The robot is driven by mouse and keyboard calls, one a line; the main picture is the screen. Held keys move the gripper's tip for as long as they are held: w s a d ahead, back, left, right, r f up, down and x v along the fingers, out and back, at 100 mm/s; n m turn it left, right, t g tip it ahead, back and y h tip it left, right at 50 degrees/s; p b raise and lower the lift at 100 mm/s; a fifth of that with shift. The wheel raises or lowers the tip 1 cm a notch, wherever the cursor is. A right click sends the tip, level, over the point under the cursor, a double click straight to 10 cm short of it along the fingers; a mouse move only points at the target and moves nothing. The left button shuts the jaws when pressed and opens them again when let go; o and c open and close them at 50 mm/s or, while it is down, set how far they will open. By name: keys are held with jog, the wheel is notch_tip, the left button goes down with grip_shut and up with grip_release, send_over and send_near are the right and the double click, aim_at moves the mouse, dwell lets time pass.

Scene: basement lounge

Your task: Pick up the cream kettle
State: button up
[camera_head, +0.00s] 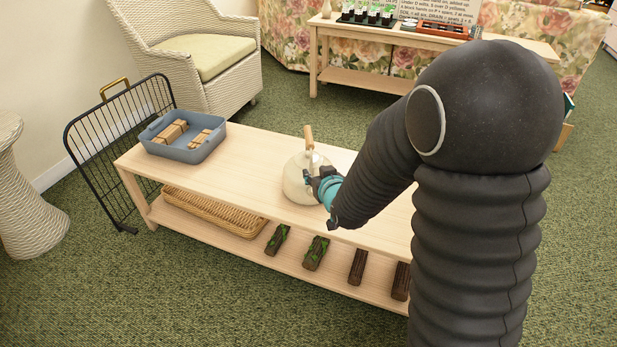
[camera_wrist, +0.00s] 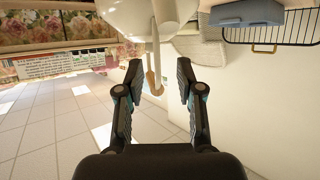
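The cream kettle (camera_head: 296,184) stands on the light wooden table in the head view, with its wooden handle (camera_head: 308,137) rising above the body. My gripper (camera_head: 312,180) is at the kettle's right side and partly covers it. In the wrist view, which looks upside down, the kettle (camera_wrist: 133,14) is at the top edge and its handle (camera_wrist: 153,82) hangs down between my fingers. My gripper (camera_wrist: 160,78) is open there, with clear gaps on both sides of the handle. I cannot tell whether a finger touches the kettle.
The low table (camera_head: 250,165) holds a blue-grey bin (camera_head: 183,147) with wooden blocks at its left end. A wicker tray (camera_head: 213,211) and several logs (camera_head: 315,253) lie on the lower shelf. A black metal rack (camera_head: 118,140) and a wicker armchair (camera_head: 200,60) stand nearby.

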aim_at(311, 167)
jog(key=shift+p+x, duration=0.4)
jog(key=shift+x, duration=2.4)
jog(key=shift+d+f, duration=0.1)
jog(key=shift+d, duration=0.1)
grip_shut()
